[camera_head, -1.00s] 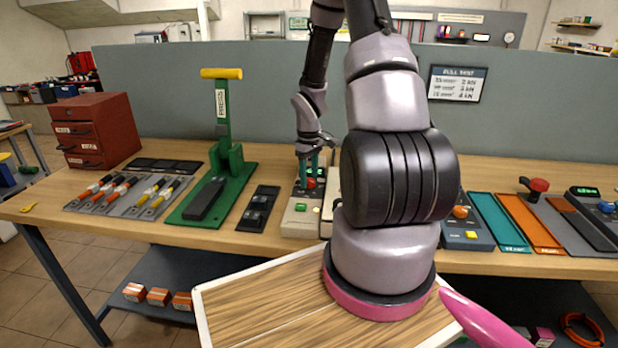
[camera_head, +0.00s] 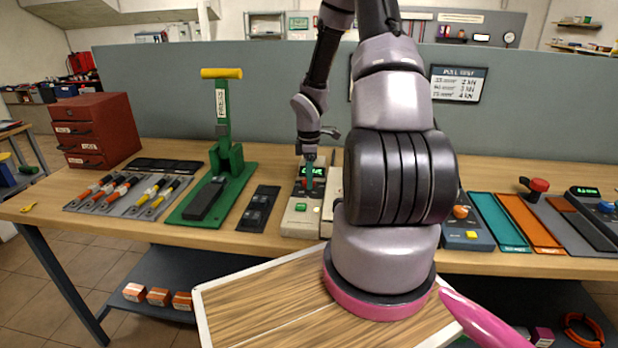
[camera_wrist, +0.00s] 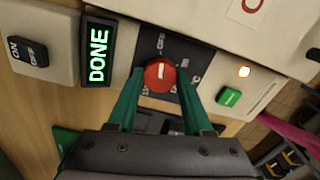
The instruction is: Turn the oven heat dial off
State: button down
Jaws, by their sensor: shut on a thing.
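The heat dial (camera_wrist: 159,73) is a round red knob with a short white mark, set on a dark plate with small white lettering. The mark runs up and down in the wrist view, toward a small label above it that appears to read OFF. My gripper (camera_wrist: 159,80) has its two green fingers shut on the dial, one on each side. In the head view, my gripper (camera_head: 309,184) reaches down to the beige oven unit (camera_head: 297,221), with the dial mostly hidden. A display (camera_wrist: 97,54) reads DONE in green.
Beside the dial are a green button (camera_wrist: 229,97), a glowing lamp (camera_wrist: 244,71) and a black ON/OFF switch (camera_wrist: 28,52). A green press (camera_head: 222,165) stands left of the unit. A dark tray (camera_head: 258,209) lies between them. My arm hides part of the bench.

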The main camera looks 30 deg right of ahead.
jog(key=shift+n, duration=0.4)
jog(key=shift+c, duration=1.5)
grip_release()
notch_tip(320, 180, up, 11)
jog(key=shift+f, duration=0.1)
